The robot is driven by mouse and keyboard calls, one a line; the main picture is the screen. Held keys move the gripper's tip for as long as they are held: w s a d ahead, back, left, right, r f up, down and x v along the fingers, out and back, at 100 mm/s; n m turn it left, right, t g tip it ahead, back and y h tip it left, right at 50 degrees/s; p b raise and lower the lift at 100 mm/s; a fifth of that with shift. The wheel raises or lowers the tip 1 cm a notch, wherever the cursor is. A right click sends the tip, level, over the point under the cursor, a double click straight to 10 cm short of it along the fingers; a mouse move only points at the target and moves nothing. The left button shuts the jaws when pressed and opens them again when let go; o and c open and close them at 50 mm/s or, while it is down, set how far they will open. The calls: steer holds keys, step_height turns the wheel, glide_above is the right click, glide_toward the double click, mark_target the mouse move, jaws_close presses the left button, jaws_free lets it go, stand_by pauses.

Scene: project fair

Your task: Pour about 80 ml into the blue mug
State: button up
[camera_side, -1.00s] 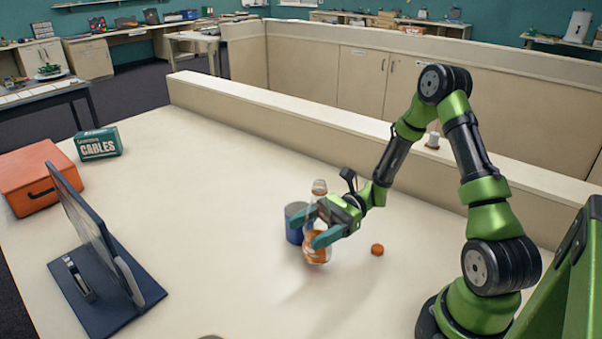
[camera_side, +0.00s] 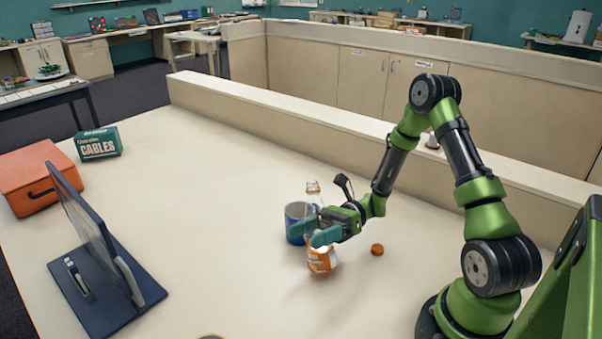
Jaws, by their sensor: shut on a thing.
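The blue mug (camera_side: 294,224) stands on the table, just behind and left of the bottle. The clear bottle (camera_side: 320,262) has an orange label or contents in its lower part and an open-looking neck (camera_side: 313,188). My gripper (camera_side: 318,233) is shut around the bottle's middle and hides part of it. The bottle looks close to upright. I cannot tell whether its base touches the table or hangs just above it. The mug's inside is too small to read.
An orange cap (camera_side: 377,249) lies on the table right of the bottle. A dark stand with an upright panel (camera_side: 95,235) is at the left. A red-orange case (camera_side: 38,178) and a green cables box (camera_side: 98,144) are behind it. The table's middle is clear.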

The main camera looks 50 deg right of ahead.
steer(key=shift+m, duration=1.1)
steer(key=shift+w+d+r+m+t+y, duration=0.15)
steer(key=shift+r+m+t+y, duration=0.2)
steer(key=shift+r+m, duration=0.25)
steer(key=shift+f+m+t, duration=0.15)
steer(key=shift+m+t, duration=0.1)
steer(key=shift+m, duration=0.15)
steer(key=shift+s+a+f+m, duration=0.1)
steer(key=shift+s+f+m, duration=0.05)
steer(key=shift+f+m, duration=0.3)
steer(key=shift+s+a+f+m, duration=0.1)
steer(key=shift+f+m, duration=0.35)
steer(key=m, duration=0.1)
steer(key=r+m+t, duration=0.1)
steer(key=s+r+m+t, duration=0.1)
steer(key=m, duration=0.1)
steer(key=shift+s+a, duration=0.1)
steer(key=shift+a, duration=0.25)
steer(key=shift+s+f+m, duration=0.15)
steer(key=shift+m, duration=0.75)
steer(key=shift+w+d+m+t, duration=0.1)
steer(key=shift+w+m+t, duration=0.2)
steer(key=shift+m, duration=0.4)
steer(key=shift+w+d+m+t, duration=0.1)
steer(key=shift+m+t, duration=0.3)
steer(key=shift+m, duration=0.3)
steer(key=shift+m+t, duration=0.3)
steer(key=shift+m, duration=0.7)
